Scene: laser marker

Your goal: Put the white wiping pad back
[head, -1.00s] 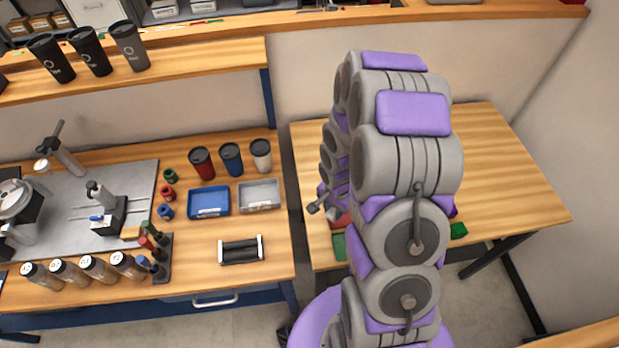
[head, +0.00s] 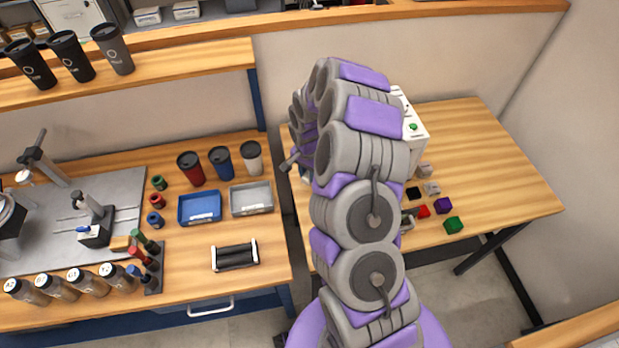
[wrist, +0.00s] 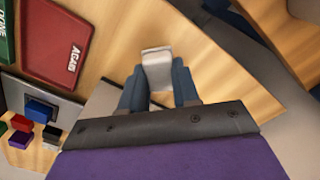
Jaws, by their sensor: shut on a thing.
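My gripper (wrist: 157,82) shows in the wrist view with its two blue-grey fingers shut on the white wiping pad (wrist: 157,58). The pad sticks out beyond the fingertips, over a wooden surface (wrist: 225,75). I cannot tell whether it touches that surface. In the head view my arm stands over the right table and hides the gripper and the pad.
The wrist view shows a red AGAIN tray (wrist: 62,42), a green DONE tray (wrist: 5,35) and a blue block (wrist: 40,110) on a grey plate. A white box (head: 413,125) and small coloured blocks (head: 443,205) are on the right table, whose right side is clear.

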